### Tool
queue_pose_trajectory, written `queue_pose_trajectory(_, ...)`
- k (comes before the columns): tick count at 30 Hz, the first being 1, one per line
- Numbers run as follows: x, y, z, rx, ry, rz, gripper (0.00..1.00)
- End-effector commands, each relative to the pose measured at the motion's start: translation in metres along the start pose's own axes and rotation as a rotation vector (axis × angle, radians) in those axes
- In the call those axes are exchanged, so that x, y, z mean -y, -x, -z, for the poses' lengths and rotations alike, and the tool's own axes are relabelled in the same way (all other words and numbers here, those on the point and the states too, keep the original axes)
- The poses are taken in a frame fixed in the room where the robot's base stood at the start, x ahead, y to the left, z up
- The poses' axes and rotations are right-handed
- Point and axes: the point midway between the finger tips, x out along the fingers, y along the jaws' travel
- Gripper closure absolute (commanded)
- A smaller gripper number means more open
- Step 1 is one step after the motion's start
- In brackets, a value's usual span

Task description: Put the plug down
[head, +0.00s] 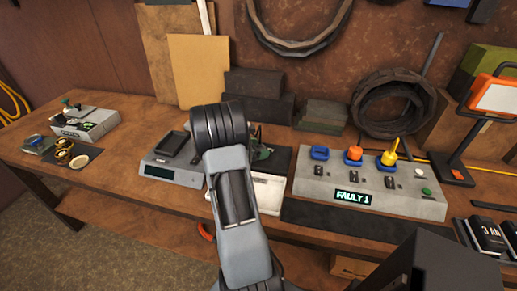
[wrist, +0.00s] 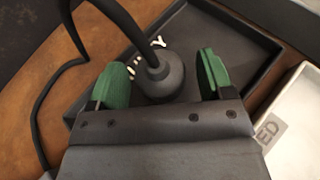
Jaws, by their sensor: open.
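The plug (wrist: 164,78) is a dark grey rounded body with a thick black cord leaving its top, in the wrist view. It sits in or just over a dark tray (wrist: 232,42) with partly hidden white lettering; I cannot tell if it touches the tray floor. My gripper (wrist: 163,70) is open, with one green pad on each side of the plug and a visible gap on the right. In the head view my arm hides the plug and most of the gripper; the dark tray (head: 281,160) shows beside it.
A white tray (wrist: 296,125) marked with letters ending "ED" lies right of the dark tray. A grey console (head: 370,190) reading "FAULT 1" stands to the right in the head view. A grey device (head: 172,160) stands left. The cord (wrist: 70,62) loops over the bench at left.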

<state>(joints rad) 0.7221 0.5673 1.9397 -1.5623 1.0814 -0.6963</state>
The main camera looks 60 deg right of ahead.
Motion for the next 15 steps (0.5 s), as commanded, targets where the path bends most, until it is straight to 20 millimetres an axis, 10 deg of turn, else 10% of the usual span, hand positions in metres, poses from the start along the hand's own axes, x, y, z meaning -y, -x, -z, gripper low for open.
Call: queue_pose_trajectory(15,-0.001,0.066,-0.004,0.0,0.0,-0.006,0.26)
